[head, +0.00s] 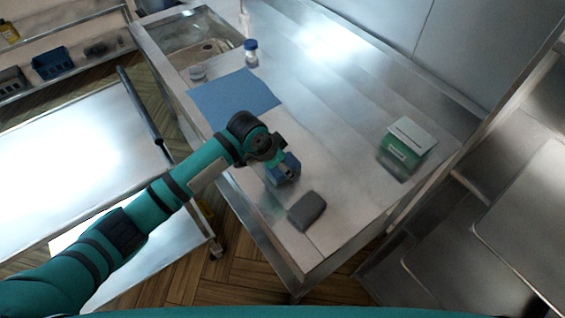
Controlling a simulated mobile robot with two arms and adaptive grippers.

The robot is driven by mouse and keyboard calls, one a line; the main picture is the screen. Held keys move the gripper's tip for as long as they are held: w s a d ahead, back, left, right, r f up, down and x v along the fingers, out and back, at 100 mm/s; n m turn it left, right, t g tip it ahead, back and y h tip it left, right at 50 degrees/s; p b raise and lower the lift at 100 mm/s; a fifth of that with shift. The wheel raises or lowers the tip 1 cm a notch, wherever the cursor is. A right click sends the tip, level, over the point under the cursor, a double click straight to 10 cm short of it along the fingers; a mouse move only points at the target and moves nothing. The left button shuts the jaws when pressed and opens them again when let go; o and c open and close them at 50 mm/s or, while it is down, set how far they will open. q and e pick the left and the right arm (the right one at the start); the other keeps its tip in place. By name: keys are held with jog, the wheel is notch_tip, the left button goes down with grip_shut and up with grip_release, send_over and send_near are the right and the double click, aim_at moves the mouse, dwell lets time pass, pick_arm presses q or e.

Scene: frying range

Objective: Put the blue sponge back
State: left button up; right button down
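The blue sponge (291,162) is a small blue block near the front left edge of the steel counter (340,215). My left gripper (284,172) reaches in from the left and is right at the sponge, with its fingers overlapping it in the picture. The gripper and wrist hide part of the sponge. I cannot tell whether the fingers are closed on it, or whether it touches the counter. My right gripper is not in view.
A dark grey block (307,211) lies close by, nearer the counter's front corner. A blue mat (235,98) lies farther back, near a blue-capped container (251,52) and a sink (196,55). A green-and-white box (406,144) stands right. The counter's middle is clear.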

pick_arm(q)
jog(key=shift+f, duration=0.5)
jog(key=o, duration=1.1)
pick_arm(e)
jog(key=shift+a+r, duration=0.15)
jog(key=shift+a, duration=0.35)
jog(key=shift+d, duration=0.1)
pick_arm(q)
jog(key=shift+r, duration=0.3)
jog(key=b+v, duration=0.1)
jog(key=v, duration=1)
jog(key=shift+r+b, duration=0.3)
jog(key=shift+r, duration=0.05)
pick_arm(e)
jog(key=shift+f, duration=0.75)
pick_arm(q)
jog(key=shift+s+a, duration=0.1)
